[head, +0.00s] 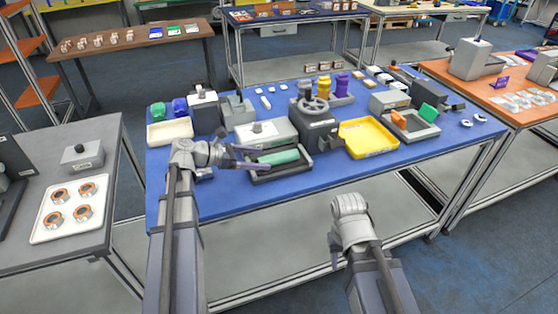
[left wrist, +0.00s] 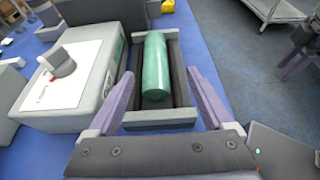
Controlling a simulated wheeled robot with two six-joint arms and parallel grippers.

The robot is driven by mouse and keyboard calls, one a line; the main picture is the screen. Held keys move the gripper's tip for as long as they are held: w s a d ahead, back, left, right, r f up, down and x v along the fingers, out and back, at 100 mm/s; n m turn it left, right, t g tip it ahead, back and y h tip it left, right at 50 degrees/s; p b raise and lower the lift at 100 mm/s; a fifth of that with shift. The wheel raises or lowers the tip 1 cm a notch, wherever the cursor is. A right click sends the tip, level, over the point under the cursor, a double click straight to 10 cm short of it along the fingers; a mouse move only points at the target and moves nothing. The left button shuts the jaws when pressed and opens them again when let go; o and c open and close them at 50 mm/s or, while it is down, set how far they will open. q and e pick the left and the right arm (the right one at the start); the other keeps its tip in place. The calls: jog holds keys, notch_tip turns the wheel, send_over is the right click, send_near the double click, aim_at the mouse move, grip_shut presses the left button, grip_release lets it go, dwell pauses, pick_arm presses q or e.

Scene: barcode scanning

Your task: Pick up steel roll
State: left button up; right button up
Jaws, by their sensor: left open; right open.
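The green steel roll (head: 279,157) lies on its side in a dark open tray (head: 282,174) on the blue table. It also shows in the left wrist view (left wrist: 155,70), lengthwise between the tray walls. My left gripper (head: 262,158) is open and empty, at the left end of the tray.
A pale grey box-shaped device (head: 266,132) stands directly behind the tray. A dark machine with a handwheel (head: 318,128) is close at its right. A yellow tray (head: 369,138) lies further right. The table's front edge is mostly clear.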

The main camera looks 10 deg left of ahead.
aim_at(267, 157)
pick_arm(q)
jog(key=shift+w+d+f, duration=0.2)
jog(key=shift+w+d, duration=0.1)
jog(key=shift+d, duration=0.05)
jog(key=b+x, duration=0.1)
jog(key=x, duration=0.3)
jog(key=shift+w+f+b, duration=0.1)
jog(key=shift+w+b, duration=0.3)
jog(key=shift+w+d, duration=0.2)
jog(key=shift+d, duration=0.05)
jog(key=shift+c, duration=0.2)
grip_shut()
